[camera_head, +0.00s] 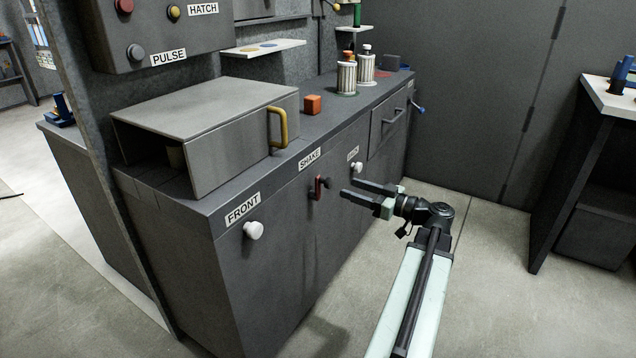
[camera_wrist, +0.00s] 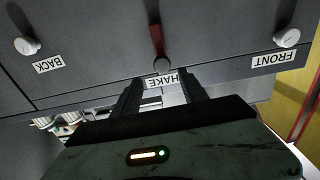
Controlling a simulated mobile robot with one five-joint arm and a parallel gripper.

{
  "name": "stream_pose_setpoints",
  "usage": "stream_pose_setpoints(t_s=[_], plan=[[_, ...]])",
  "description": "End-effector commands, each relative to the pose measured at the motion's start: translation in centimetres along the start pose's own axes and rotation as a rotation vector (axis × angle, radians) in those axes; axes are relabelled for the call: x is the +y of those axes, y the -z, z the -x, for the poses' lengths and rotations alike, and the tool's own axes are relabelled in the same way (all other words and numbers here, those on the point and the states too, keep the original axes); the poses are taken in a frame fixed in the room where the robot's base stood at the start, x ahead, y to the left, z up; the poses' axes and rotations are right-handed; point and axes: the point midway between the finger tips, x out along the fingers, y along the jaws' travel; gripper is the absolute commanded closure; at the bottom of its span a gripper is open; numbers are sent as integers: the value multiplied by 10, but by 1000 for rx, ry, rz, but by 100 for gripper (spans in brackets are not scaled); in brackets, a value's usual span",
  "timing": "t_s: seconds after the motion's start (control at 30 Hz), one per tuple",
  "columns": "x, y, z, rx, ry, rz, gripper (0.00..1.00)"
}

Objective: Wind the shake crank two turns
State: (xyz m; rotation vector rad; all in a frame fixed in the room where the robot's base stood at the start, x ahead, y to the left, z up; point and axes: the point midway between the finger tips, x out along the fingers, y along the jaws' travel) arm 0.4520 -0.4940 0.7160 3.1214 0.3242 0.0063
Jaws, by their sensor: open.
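The shake crank (camera_head: 317,188) is a small red arm with a dark knob, on the cabinet's front face just below the SHAKE label (camera_head: 309,158). In the wrist view, which is upside down, the crank (camera_wrist: 157,42) stands ahead of my fingertips with its dark round knob (camera_wrist: 162,65) nearest the label. My gripper (camera_head: 351,189) is open and empty, with its two fingers spread, to the right of the crank and apart from it in the head view. In the wrist view my gripper (camera_wrist: 163,85) has its fingers on either side of the SHAKE label, partly covering its ends.
A white FRONT knob (camera_head: 253,230) and a white BACK knob (camera_head: 356,167) flank the crank. A grey box with a yellow handle (camera_head: 278,127), an orange cube (camera_head: 313,104) and canisters (camera_head: 346,78) stand on the countertop (camera_head: 240,190). Open floor (camera_head: 480,270) lies right of the cabinet.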

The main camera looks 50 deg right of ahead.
Motion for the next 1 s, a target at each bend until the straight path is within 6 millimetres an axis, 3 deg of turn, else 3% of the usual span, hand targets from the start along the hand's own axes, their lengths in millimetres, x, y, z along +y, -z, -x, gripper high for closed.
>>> stream_pose_setpoints(t_s=[0.43, 0.8, 1.0], plan=[[-11, 0, -83, -3, 27, -3, 49], [-13, -1, -95, -4, 29, -3, 49], [-14, -1, -95, -4, 30, -3, 100]])
